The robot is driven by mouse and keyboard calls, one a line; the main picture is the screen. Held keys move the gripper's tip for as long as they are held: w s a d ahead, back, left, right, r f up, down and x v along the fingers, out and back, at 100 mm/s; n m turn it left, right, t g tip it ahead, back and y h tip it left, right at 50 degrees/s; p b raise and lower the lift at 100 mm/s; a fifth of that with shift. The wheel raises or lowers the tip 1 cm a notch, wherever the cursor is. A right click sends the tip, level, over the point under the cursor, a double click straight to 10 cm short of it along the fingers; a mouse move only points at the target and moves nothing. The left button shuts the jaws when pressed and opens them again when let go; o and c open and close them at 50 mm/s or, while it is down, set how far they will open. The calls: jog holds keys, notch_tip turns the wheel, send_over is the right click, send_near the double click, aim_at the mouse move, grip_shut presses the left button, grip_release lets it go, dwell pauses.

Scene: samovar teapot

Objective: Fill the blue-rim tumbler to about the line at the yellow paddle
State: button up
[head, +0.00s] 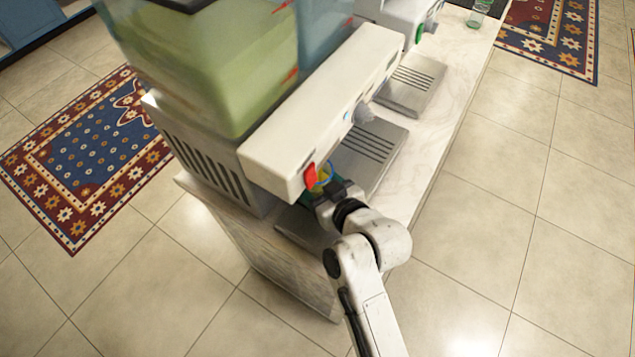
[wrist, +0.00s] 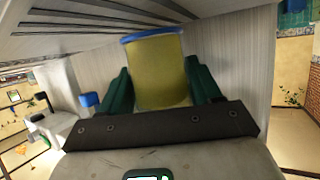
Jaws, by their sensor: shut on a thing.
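The blue-rim tumbler (wrist: 160,72) is between the two green fingers of my gripper (wrist: 162,88) in the wrist view. Its blue rim is at the top of that picture, and its wall looks yellow; I cannot tell whether this is liquid or tint, nor read a level. In the head view, a small blue-and-yellow part of the tumbler (head: 323,176) shows beside a red paddle (head: 310,177) on the white dispenser (head: 290,150). My gripper (head: 322,190) is shut on it, low at the dispenser's near end. I cannot make out a yellow paddle or a fill line.
A tank of greenish liquid (head: 205,70) sits above the dispenser. Slotted drip trays (head: 365,150) lie along the marble counter (head: 445,95). A blue knob or paddle (wrist: 88,100) shows in the wrist view. A clear bottle or glass (head: 477,14) stands at the far end. Tiled floor is open at right.

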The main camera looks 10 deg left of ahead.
jog(key=shift+d, duration=0.1)
dwell(0.4)
jog(key=shift+s+d, duration=0.3)
jog(key=shift+d, duration=0.45)
jog(key=shift+s+d, duration=0.25)
jog(key=shift+d, duration=0.55)
jog(key=shift+s+d, duration=0.3)
jog(key=shift+d, duration=0.45)
jog(key=shift+s+d+b, duration=0.2)
jog(key=shift+s+d, duration=0.35)
jog(key=shift+d, duration=1)
jog(key=shift+s+d+b, duration=0.2)
jog(key=shift+s+d, duration=0.4)
jog(key=shift+d, duration=1)
jog(key=shift+s+d+b, duration=0.2)
jog(key=shift+s+d, duration=0.35)
jog(key=shift+d, duration=1)
